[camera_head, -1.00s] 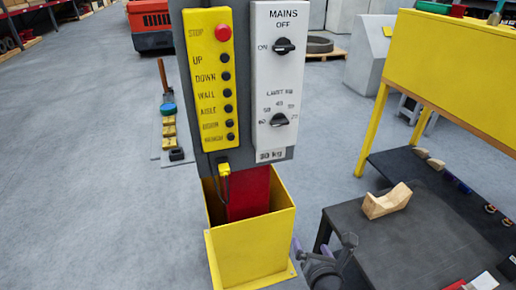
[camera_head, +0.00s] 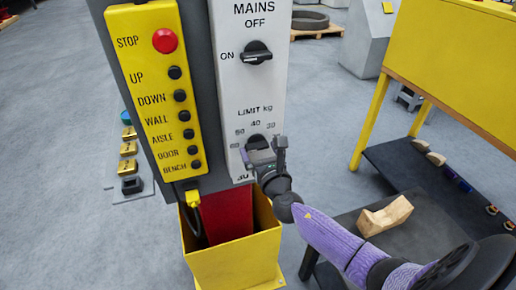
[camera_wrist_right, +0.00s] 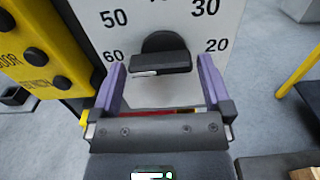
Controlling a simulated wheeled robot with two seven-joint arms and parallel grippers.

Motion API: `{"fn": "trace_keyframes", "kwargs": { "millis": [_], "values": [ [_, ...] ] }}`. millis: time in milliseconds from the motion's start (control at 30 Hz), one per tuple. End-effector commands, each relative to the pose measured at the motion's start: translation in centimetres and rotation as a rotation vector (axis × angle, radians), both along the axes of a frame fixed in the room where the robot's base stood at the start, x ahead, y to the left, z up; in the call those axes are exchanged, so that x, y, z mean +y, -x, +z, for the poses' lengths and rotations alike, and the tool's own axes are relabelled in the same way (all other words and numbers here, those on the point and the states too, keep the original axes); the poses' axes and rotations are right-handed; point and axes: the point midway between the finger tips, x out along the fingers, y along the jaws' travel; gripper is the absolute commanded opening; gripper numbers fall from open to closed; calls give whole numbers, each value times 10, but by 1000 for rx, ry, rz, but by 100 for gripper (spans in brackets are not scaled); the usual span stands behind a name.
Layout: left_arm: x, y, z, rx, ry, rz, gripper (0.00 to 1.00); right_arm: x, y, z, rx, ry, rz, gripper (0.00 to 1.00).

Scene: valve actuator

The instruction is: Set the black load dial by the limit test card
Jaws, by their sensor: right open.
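The black load dial (camera_head: 256,141) sits low on the white panel, under the LIMIT kg scale. In the right wrist view the dial (camera_wrist_right: 162,58) has a roughly level grip bar, with a white mark toward its lower left, on the 60 side. My right gripper (camera_head: 263,152) is at the dial. Its two purple fingers stand apart on the left and right of the bar, with gaps visible in the wrist view. My left gripper is not in view.
The black MAINS switch (camera_head: 257,53) is above the dial. A yellow button box (camera_head: 158,95) with a red STOP button (camera_head: 165,41) is close on the left. A yellow bin (camera_head: 233,262) stands below. A dark table with a wooden block (camera_head: 385,216) is at right.

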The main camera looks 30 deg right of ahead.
Motion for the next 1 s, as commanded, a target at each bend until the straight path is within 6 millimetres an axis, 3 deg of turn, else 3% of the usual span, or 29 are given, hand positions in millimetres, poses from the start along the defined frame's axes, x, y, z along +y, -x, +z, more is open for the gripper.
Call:
{"fn": "trace_keyframes", "kwargs": {
  "millis": [133,400,733,1000],
  "values": [
    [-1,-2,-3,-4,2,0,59,-2,-11,-1,1,-2,1,100],
    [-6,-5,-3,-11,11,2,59,-3,-13,0,1,-2,1,100],
    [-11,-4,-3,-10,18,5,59,-3,-13,0,1,-2,1,32],
    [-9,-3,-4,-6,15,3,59,-3,-13,0,-7,-31,0,29]
  ]
}}
